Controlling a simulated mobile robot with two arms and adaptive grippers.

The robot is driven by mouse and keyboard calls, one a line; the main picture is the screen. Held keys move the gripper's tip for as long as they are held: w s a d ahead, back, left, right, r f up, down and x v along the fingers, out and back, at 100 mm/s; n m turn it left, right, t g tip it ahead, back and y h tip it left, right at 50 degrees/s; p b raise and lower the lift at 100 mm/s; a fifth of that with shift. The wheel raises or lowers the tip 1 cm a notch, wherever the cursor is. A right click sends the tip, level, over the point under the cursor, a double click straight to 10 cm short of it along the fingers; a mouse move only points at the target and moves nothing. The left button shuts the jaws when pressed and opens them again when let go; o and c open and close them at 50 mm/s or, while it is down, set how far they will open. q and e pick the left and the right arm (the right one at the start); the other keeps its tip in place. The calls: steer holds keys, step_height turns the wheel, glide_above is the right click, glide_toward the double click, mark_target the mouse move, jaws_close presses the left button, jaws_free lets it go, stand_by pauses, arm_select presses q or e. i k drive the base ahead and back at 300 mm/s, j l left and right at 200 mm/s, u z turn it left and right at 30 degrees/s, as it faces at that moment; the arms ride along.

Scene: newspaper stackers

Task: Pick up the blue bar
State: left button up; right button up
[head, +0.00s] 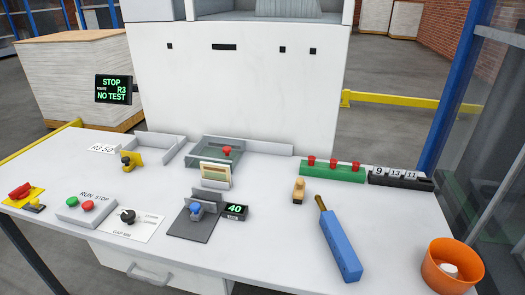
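The blue bar (341,246) lies on the white table in the right half of the head view. It is a long blue block with a thin brown handle-like end pointing away from me, up and to the left. It lies at a slant, its thick blue end closer to the table's front edge. Nothing touches it. Neither of my grippers shows in the head view.
An orange bowl (450,268) with something white inside stands right of the bar. A small wooden piece (298,190) stands left of its handle. A green rack (332,172) with red pegs and a dark number strip (400,180) lie behind. Control fixtures fill the left side.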

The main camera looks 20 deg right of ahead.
mark_target(350, 268)
steer(key=k+l+z, duration=0.1)
steer(key=z, duration=0.9)
